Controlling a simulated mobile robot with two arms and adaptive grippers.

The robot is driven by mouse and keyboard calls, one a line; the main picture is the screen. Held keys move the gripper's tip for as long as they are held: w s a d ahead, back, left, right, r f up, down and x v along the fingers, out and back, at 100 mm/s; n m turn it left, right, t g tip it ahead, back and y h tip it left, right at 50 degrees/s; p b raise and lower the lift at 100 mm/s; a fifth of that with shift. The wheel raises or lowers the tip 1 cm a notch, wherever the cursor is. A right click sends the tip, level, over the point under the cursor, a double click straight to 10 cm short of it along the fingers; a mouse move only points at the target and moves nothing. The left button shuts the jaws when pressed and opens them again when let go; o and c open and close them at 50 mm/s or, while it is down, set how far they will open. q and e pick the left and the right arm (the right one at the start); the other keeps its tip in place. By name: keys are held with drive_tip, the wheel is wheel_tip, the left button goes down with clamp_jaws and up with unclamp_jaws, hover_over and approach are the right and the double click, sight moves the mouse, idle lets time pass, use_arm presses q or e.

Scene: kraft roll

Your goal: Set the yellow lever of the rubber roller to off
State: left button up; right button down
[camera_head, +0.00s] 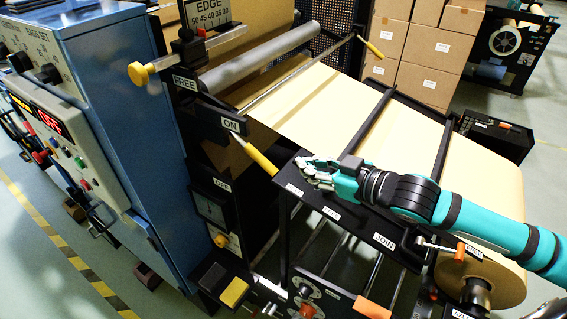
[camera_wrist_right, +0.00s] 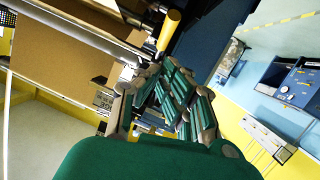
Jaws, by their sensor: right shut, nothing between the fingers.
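The yellow lever (camera_head: 258,158) slants down to the right from a black plate marked ON. An OFF label (camera_head: 222,185) is lower on the same black frame. A long grey roller (camera_head: 262,57) lies above and behind the lever. My right gripper (camera_head: 308,172) is shut and empty, just right of the lever's lower end, over the edge of a black labelled rail. In the right wrist view, a yellow handle (camera_wrist_right: 169,30) stands just beyond the shut fingers (camera_wrist_right: 168,92), and I see no grip on it. My left gripper is out of view.
A blue cabinet (camera_head: 115,100) with knobs and a red display stands left. Brown paper (camera_head: 320,100) runs across the machine to a large roll (camera_head: 500,275) at lower right. Another yellow handle (camera_head: 370,46) is at the far side. Stacked cartons (camera_head: 430,50) stand behind.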

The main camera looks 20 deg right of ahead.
sight(277, 177)
drive_tip(key=w+a+f+p, duration=0.1)
drive_tip(key=w, duration=0.1)
drive_tip(key=w+a+f+p, duration=0.1)
drive_tip(key=w+f, duration=0.1)
drive_tip(key=w+a+f+p, duration=0.1)
drive_tip(key=w, duration=0.1)
drive_tip(key=shift+w+a+f, duration=0.15)
drive_tip(key=shift+w+f, duration=0.2)
drive_tip(key=shift+f, duration=0.05)
drive_tip(key=shift+f, duration=0.1)
drive_tip(key=shift+t+y, duration=0.4)
drive_tip(key=shift+t, duration=0.2)
drive_tip(key=f+b, duration=0.1)
drive_tip(key=w+f+b, duration=0.1)
drive_tip(key=f+b, duration=0.1)
drive_tip(key=a+f+b, duration=0.1)
drive_tip(key=b, duration=0.1)
drive_tip(key=shift+w+f, duration=0.2)
drive_tip(key=shift+w, duration=0.1)
drive_tip(key=shift+r, duration=0.15)
